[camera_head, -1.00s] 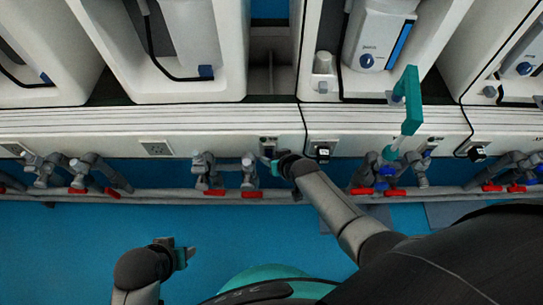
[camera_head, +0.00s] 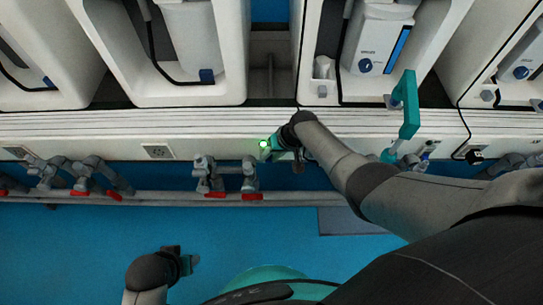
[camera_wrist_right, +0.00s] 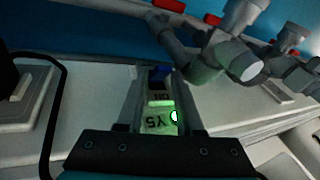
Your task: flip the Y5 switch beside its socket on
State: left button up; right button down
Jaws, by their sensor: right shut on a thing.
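The Y5 switch (camera_wrist_right: 160,121) is a small pale unit on the white wall strip. In the right wrist view it shows an upside-down "Y5" label, an "ON" marking, a lit green part and a dark blue part at its far end. My right gripper (camera_wrist_right: 161,106) has a finger on each side of it and is shut on it. In the head view the right gripper (camera_head: 272,149) is at the strip, beside a glowing green spot, and hides most of the switch. My left gripper (camera_head: 188,264) is low over the blue floor, away from the strip; its opening is unclear.
A socket plate (camera_wrist_right: 20,104) with a black plug and cable is left of the switch in the wrist view. Grey pipes and valves with red handles (camera_head: 214,194) run below the strip.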

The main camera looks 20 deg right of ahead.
pick_arm(q)
jog(key=shift+w+r, duration=0.1)
pick_arm(e)
jog(key=shift+d+f, duration=0.1)
jog(key=shift+d, duration=0.2)
jog(key=c, duration=0.7)
grip_release()
jog(key=shift+o, duration=0.5)
jog(key=shift+a, duration=0.2)
pick_arm(q)
jog(key=shift+r, duration=0.1)
pick_arm(e)
jog(key=shift+r, duration=0.2)
pick_arm(q)
jog(key=s+a+f+p, duration=0.3)
jog(key=s+f+p, duration=0.2)
jog(key=s, duration=0.2)
jog(key=s+a+f+g+p, duration=0.1)
jog(key=s+a+f+p, duration=0.2)
jog(key=s+p, duration=0.3)
jog(key=shift+s+a+f+y, duration=0.25)
jog(key=shift+s+f+y, duration=0.15)
jog(key=shift+s+f, duration=0.4)
pick_arm(e)
jog(key=v, duration=1.5)
